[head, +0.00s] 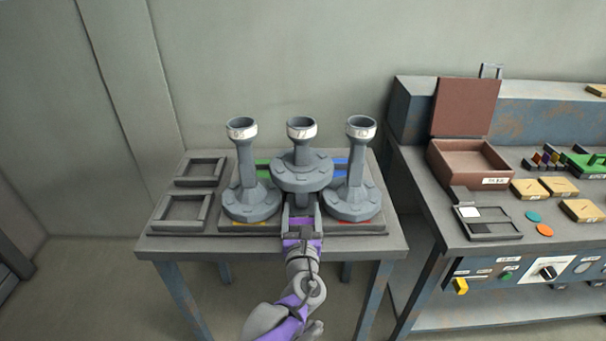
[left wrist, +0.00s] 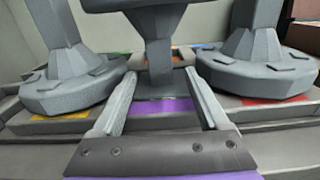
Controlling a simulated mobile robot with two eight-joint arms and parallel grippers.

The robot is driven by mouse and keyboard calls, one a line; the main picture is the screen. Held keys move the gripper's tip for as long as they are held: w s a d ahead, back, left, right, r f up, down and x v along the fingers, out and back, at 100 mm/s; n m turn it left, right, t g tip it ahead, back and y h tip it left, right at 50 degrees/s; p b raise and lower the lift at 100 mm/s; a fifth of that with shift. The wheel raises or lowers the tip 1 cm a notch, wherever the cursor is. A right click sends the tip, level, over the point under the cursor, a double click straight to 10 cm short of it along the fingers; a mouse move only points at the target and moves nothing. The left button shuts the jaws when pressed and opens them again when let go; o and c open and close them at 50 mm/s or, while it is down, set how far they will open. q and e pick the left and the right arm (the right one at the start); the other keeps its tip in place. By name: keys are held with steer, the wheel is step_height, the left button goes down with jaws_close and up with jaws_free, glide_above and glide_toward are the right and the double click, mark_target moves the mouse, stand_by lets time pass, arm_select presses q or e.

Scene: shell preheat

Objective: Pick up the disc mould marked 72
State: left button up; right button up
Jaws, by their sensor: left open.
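Three grey disc moulds with funnel tops stand on a tray on the small table. The middle mould (head: 302,172) has a white band whose mark looks like 72 but is too small to be sure. Its disc sits higher than the others, on a narrow lower stem (left wrist: 158,62). My left gripper (head: 302,208) is in front of this mould, below its disc. In the left wrist view my left gripper (left wrist: 161,76) is open, its fingertips to either side of the lower stem; contact cannot be told. My right gripper is not in view.
The left mould (head: 250,203) and right mould (head: 351,201) stand close on either side. The tray (head: 262,229) has coloured patches. Two empty square frames (head: 182,212) lie at the table's left. A workbench (head: 420,185) with an open brown box (head: 470,160) stands at right.

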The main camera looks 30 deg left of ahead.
mark_target(302, 200)
arm_select(q)
steer(key=b+x, duration=0.1)
steer(key=x, duration=0.4)
steer(key=shift+w+r, duration=0.1)
steer(key=shift+w, duration=0.05)
jaws_close()
stand_by(1.2)
